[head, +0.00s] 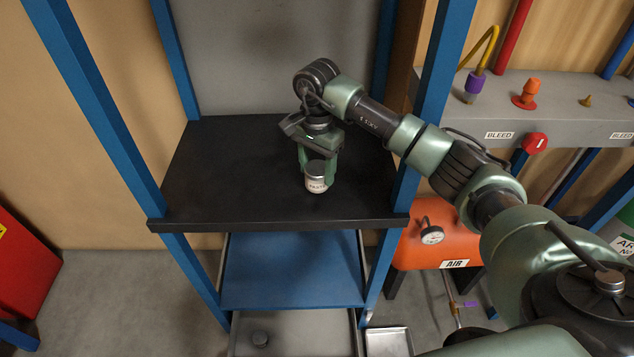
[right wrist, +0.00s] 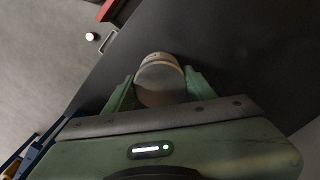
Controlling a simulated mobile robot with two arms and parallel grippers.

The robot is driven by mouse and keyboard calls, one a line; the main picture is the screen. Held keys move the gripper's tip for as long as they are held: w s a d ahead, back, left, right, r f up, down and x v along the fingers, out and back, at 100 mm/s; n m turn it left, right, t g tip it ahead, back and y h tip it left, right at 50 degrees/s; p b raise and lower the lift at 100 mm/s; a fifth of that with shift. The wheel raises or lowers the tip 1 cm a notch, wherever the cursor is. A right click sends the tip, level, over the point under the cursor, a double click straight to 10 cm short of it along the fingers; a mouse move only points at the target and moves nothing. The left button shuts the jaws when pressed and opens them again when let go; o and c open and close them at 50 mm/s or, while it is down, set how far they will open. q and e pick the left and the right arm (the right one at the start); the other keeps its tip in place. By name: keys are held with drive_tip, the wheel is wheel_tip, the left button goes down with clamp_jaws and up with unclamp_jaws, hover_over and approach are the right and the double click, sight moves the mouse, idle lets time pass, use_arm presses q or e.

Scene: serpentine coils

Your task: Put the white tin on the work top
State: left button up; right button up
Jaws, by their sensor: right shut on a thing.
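The white tin (head: 316,178) is a small cylinder with a dark-lettered label, upright at the black work top (head: 230,185) in the head view. My right gripper (head: 318,172) points down over it with a finger on each side and is shut on it. In the right wrist view the tin (right wrist: 160,78) sits between the green fingers, with the black top (right wrist: 230,60) behind it. I cannot tell whether the tin's base touches the top. My left gripper is not in view.
Blue posts (head: 445,90) frame the work top, and my right arm passes by the right one. A blue shelf (head: 290,268) lies below. An orange air tank (head: 450,235) and a grey ledge with valves (head: 510,110) stand right. The work top's left part is clear.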

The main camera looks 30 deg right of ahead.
sight(317, 179)
wheel_tip(317, 179, down, 3)
drive_tip(key=shift+f+b, duration=0.2)
drive_tip(key=shift+b, duration=0.45)
drive_tip(key=shift+r, duration=0.1)
drive_tip(key=shift+f, duration=0.2)
drive_tip(key=o, duration=1.6)
drive_tip(key=shift+r, duration=0.15)
drive_tip(key=shift+r+p, duration=0.3)
drive_tip(key=shift+r, duration=0.05)
wheel_tip(317, 179, up, 12)
drive_tip(key=p, duration=0.6)
drive_tip(key=shift+f, duration=0.25)
